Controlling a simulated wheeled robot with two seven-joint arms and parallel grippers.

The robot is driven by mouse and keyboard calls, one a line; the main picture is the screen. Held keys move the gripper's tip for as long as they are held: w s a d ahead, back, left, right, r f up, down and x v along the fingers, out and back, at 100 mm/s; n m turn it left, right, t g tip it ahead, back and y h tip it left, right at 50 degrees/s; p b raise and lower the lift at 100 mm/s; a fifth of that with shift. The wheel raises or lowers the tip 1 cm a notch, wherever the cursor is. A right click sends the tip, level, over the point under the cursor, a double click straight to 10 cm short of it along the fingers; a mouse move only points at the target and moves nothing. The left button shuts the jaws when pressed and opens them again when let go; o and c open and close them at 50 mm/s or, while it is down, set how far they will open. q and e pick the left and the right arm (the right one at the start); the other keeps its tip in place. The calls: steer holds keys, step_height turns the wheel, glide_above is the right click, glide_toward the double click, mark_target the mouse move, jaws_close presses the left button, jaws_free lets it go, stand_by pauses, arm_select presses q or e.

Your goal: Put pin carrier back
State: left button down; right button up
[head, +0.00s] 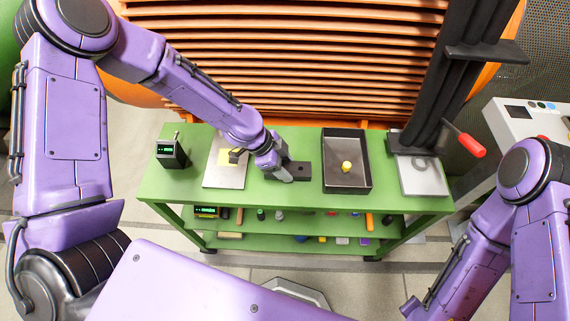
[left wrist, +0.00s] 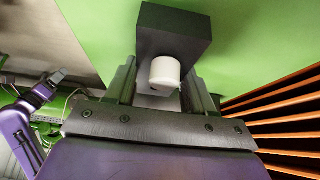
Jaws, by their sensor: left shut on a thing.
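The pin carrier appears to be a dark block (left wrist: 178,28) with a short white cylinder (left wrist: 165,72) standing out of it. My left gripper (left wrist: 163,88) is shut on the dark block, with one finger on each side of the white cylinder. In the head view the left gripper (head: 285,174) is low over the green bench, and the dark block (head: 301,170) shows just to its right. The white cylinder is hidden there. I cannot tell whether the block touches the bench. My right arm is at the lower right, its gripper not clearly visible.
A pale plate (head: 226,178) with a yellow square lies to the left, beyond it a dark box with a green display (head: 171,154). To the right are a dark tray (head: 347,187) holding a yellow knob (head: 347,167), and a grey plate (head: 421,177) below a dark post.

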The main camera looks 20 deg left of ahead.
arm_select(q)
steer(key=shift+f, duration=0.35)
steer(key=shift+c, duration=1.6)
jaws_free()
steer(key=v, duration=1)
steer(key=shift+s+a+r, duration=0.1)
steer(key=shift+r, duration=0.1)
